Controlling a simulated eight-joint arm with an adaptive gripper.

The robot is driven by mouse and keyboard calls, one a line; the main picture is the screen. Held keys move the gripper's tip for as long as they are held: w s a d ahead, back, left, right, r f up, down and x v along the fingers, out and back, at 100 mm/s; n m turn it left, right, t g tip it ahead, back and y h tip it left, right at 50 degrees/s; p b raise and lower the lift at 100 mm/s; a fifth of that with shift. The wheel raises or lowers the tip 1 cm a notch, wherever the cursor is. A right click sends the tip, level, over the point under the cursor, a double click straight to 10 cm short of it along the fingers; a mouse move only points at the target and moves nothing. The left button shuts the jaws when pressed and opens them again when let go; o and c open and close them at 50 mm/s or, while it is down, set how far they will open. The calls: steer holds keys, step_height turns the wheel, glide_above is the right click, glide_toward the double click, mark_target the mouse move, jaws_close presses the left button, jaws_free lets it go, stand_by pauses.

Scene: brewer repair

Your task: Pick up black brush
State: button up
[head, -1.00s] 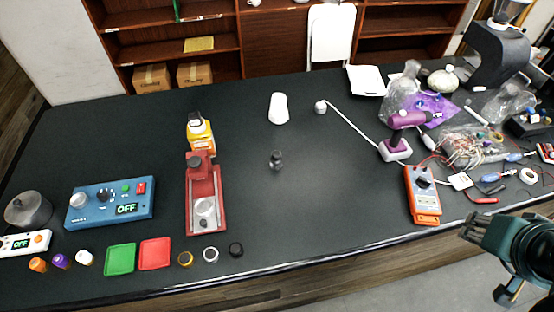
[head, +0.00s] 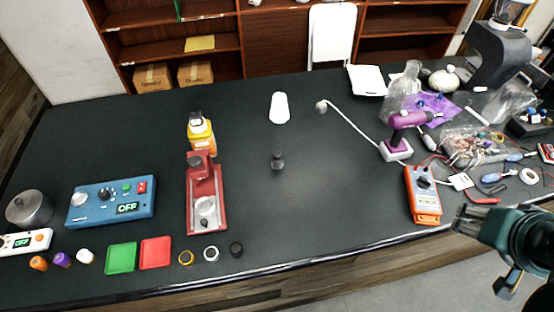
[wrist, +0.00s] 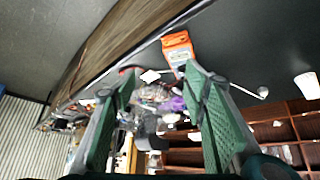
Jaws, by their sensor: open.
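A small dark upright object (head: 278,160), which looks like the black brush, stands alone near the middle of the black table in the head view. It has a rounded top and a wider base. I cannot make it out in the wrist view. My gripper (head: 465,218) is at the right, by the table's front edge, far from this object. In the wrist view my gripper (wrist: 160,78) shows two green fingers spread wide with nothing between them.
A red stand (head: 206,205) and yellow bottle (head: 201,135) are left of the dark object; a white cylinder (head: 279,108) is behind it. An orange multimeter (head: 422,196), purple drill (head: 398,130) and clutter lie right. The table between the dark object and multimeter is clear.

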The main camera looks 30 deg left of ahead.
steer(key=w+a+r+n+g+y+p, duration=0.15)
steer(key=w+a+n, duration=0.5)
steer(key=a, duration=0.65)
steer(key=n+g+h+p, duration=0.1)
steer(key=n+g+p, duration=0.15)
steer(key=n, duration=0.95)
glide_above(275, 154)
steer(key=s+d, duration=0.1)
step_height(275, 154, down, 13)
steer(key=shift+d+r, duration=0.15)
steer(key=shift+r, duration=0.05)
steer(key=shift+s+a+f+h, duration=0.25)
steer(key=shift+s+a, duration=0.05)
steer(key=shift+a, duration=0.15)
steer(key=shift+f, duration=0.1)
steer(key=shift+x, duration=1.2)
steer(key=shift+f, duration=0.15)
